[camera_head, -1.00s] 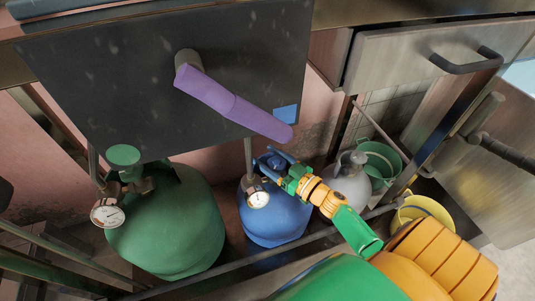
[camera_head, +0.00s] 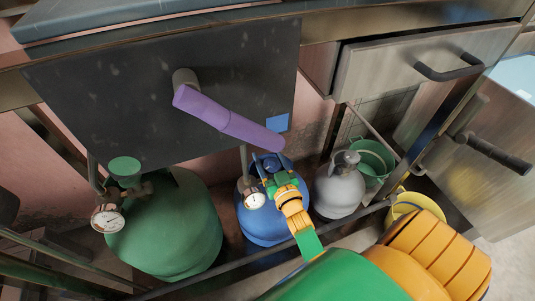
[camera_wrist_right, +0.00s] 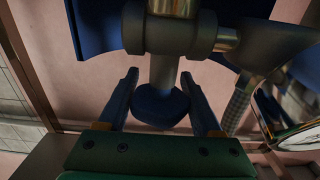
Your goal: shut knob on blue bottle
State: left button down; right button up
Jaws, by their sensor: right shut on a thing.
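The blue bottle (camera_head: 262,222) stands under the counter, with a round gauge (camera_head: 255,199) at its neck. Its dark blue knob (camera_head: 271,160) is on top, partly hidden by my gripper. My right gripper (camera_head: 268,172) reaches in from the lower right and is at the knob. In the right wrist view the round knob (camera_wrist_right: 160,105) sits between the two blue fingers of the right gripper (camera_wrist_right: 160,88), on a short stem below the valve body (camera_wrist_right: 172,38). The right gripper is shut on the knob. My left gripper is not in view.
A green bottle (camera_head: 170,230) with a gauge stands left, and a grey bottle (camera_head: 338,192) right. A green bucket (camera_head: 374,160) and yellow bucket (camera_head: 418,203) are farther right. A drawer (camera_head: 400,70) is above right.

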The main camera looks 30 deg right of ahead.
dwell(0.3)
jog(key=o, duration=1.4)
jog(key=shift+c, duration=0.2)
jog(key=shift+s, duration=0.1)
jog(key=p+v, duration=0.2)
jog(key=v, duration=0.5)
